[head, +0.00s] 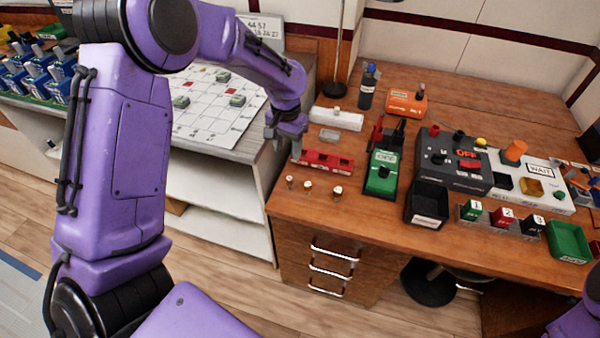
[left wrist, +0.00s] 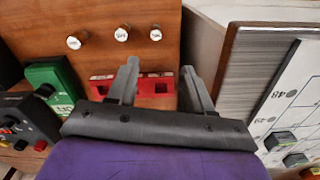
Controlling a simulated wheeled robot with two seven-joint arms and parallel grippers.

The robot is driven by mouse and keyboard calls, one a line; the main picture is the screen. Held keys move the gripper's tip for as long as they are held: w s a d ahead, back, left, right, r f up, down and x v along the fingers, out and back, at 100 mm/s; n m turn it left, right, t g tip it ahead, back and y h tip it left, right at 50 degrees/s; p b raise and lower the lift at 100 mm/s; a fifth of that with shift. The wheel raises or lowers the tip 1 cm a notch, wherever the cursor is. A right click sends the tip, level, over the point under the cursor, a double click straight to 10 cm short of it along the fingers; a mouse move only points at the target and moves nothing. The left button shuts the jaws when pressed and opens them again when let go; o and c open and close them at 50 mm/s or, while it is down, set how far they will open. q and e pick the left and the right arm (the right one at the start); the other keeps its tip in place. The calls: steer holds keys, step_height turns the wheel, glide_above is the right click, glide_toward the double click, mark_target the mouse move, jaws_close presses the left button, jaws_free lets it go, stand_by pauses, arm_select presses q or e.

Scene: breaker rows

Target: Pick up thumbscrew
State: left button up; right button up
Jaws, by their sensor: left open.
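Three small silver thumbscrews with pale tops stand in a row near the front left edge of the brown desk: a left one (head: 290,182), a middle one (head: 308,187) and a right one (head: 338,192). They also show at the top of the left wrist view, one of them nearest the fingers (left wrist: 155,34). My left gripper (head: 287,138) is open and empty, above the desk's left edge. In the wrist view its fingers (left wrist: 159,72) spread over a red slotted block (left wrist: 155,86), apart from the thumbscrews. My right gripper is out of view.
The red block (head: 325,161) lies just behind the thumbscrews. A green switch box (head: 381,175), a black bin (head: 428,204) and a dark grey control box (head: 455,160) stand to the right. A white calendar board (head: 210,108) lies on the counter at left.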

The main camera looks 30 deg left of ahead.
mark_target(289, 178)
arm_select(q)
steer(key=f, duration=0.3)
steer(key=f+p, duration=0.1)
steer(key=f, duration=0.2)
steer(key=s+d+f, duration=0.1)
steer(key=f, duration=0.3)
steer(key=shift+s, duration=0.1)
steer(key=shift+a+f, duration=0.1)
jaws_close()
